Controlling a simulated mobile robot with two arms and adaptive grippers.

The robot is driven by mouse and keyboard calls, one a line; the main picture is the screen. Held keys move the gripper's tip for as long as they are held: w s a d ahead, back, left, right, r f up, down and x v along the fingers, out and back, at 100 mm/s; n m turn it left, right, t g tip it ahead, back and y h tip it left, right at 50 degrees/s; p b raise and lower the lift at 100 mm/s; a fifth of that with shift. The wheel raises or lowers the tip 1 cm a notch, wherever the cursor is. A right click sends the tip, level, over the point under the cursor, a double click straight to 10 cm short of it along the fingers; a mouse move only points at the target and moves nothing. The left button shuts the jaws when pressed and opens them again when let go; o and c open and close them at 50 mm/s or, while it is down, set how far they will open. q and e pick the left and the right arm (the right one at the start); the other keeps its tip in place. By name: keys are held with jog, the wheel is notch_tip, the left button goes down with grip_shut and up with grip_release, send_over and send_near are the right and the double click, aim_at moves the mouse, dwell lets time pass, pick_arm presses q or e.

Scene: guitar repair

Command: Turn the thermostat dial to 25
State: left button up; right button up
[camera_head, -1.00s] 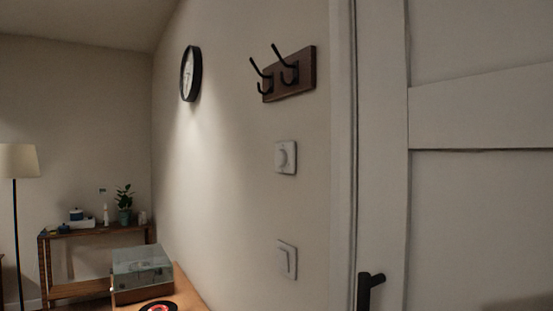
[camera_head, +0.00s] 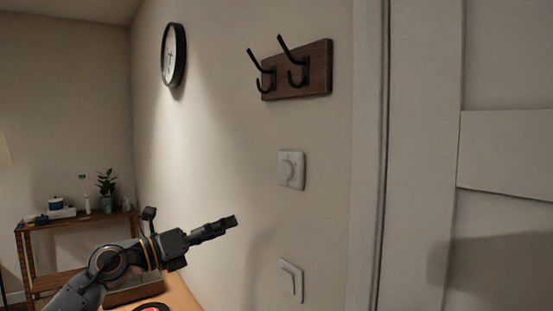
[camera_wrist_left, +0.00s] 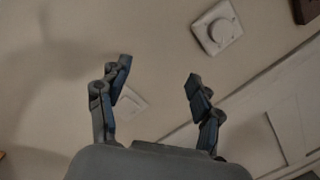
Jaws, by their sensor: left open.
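The thermostat is a white square wall plate with a round dial (camera_head: 291,169), on the wall below the coat hooks. Its numbers are too small to read. It also shows in the left wrist view (camera_wrist_left: 217,28), beyond and above the right-hand finger. My left gripper (camera_head: 233,222) reaches in from the left, below and left of the thermostat and apart from it. In the left wrist view its two fingers (camera_wrist_left: 158,75) are spread, with nothing between them but wall and the light switch behind. My right gripper is not in view.
A white light switch (camera_head: 291,281) is on the wall below the thermostat. A wooden rack with black hooks (camera_head: 297,72) sticks out above it. A white door (camera_head: 505,150) and its frame stand at the right. A black wall clock (camera_head: 173,55) hangs at the left.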

pick_arm(q)
jog(key=s+d+r+m+g+p, duration=0.1)
jog(key=s+r+m, duration=0.55)
jog(key=r, duration=0.55)
jog(key=p, duration=0.7)
send_near(283, 173)
jog(key=shift+y, duration=0.4)
jog(key=x, duration=0.4)
jog(key=r+x, duration=0.1)
jog(key=x, duration=0.2)
jog(key=shift+d, duration=0.1)
jog(key=shift+w+d+f, duration=0.15)
jog(key=shift+w+d, duration=0.2)
jog(key=shift+d, duration=0.15)
jog(key=shift+c, duration=0.9)
jog(key=c, duration=1)
